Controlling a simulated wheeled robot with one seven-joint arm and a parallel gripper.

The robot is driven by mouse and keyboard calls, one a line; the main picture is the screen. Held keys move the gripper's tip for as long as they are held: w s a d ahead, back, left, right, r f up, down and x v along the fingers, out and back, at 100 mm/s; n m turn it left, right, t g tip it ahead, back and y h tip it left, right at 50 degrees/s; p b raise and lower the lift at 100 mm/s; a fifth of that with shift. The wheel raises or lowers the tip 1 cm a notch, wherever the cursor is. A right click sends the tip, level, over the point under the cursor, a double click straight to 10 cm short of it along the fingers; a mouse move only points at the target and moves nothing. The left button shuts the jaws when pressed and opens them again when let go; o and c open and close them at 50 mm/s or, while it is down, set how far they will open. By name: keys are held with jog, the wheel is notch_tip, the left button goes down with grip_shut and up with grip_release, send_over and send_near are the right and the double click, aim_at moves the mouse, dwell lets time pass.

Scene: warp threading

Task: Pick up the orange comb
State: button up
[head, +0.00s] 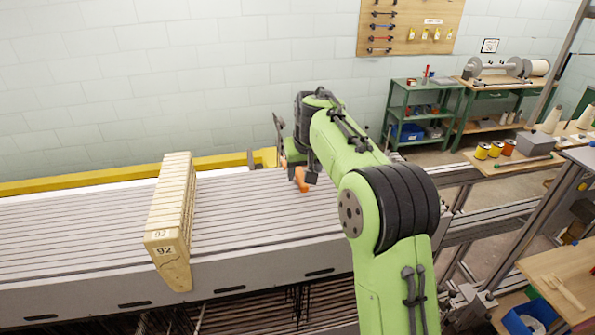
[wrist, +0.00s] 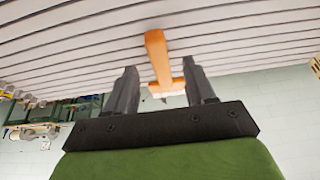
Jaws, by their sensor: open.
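The orange comb (head: 301,179) lies on the slatted grey surface, beside my gripper in the head view. In the wrist view the comb (wrist: 157,58) shows a handle and a crosspiece, and part of it sits between my two dark fingers. My gripper (wrist: 163,82) is open, with a finger on each side of the comb. I cannot tell whether either finger touches it. In the head view my gripper (head: 308,180) is small and partly hidden by my green arm.
A wooden block stack (head: 170,215) marked 92 stands on the slatted surface (head: 90,230) to the left. A yellow beam (head: 80,183) runs along the back edge. A green shelf (head: 422,108) and a bench with spools (head: 520,150) stand at the right. Slats between the stack and comb are clear.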

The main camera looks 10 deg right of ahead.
aim_at(302, 177)
jog(key=x, duration=0.3)
jog(key=shift+w, duration=0.1)
jog(key=shift+r, duration=0.15)
jog(key=c, duration=0.3)
grip_shut()
notch_tip(302, 177, up, 10)
jog(key=p, duration=0.2)
